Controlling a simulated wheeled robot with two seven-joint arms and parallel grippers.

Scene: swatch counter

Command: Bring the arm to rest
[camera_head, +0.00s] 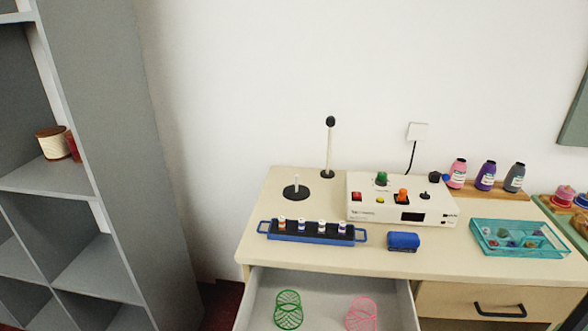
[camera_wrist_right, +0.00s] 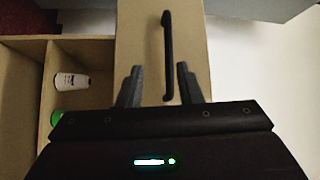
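My right gripper (camera_wrist_right: 158,82) shows in the right wrist view with its two dark fingers apart and nothing between them. Beyond the fingertips is a black bar handle (camera_wrist_right: 168,55) on a beige panel (camera_wrist_right: 140,40); I cannot tell the exact gap, but the fingers are not closed on the handle. Neither gripper shows clearly in the head view. My left gripper is not in view.
The counter (camera_head: 400,268) holds a control box (camera_head: 385,215), a blue rack (camera_head: 285,236), a blue block (camera_head: 403,241) and a teal tray (camera_head: 485,251). An open drawer (camera_head: 335,290) holds green and pink wire baskets. Grey shelving (camera_head: 110,150) stands left.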

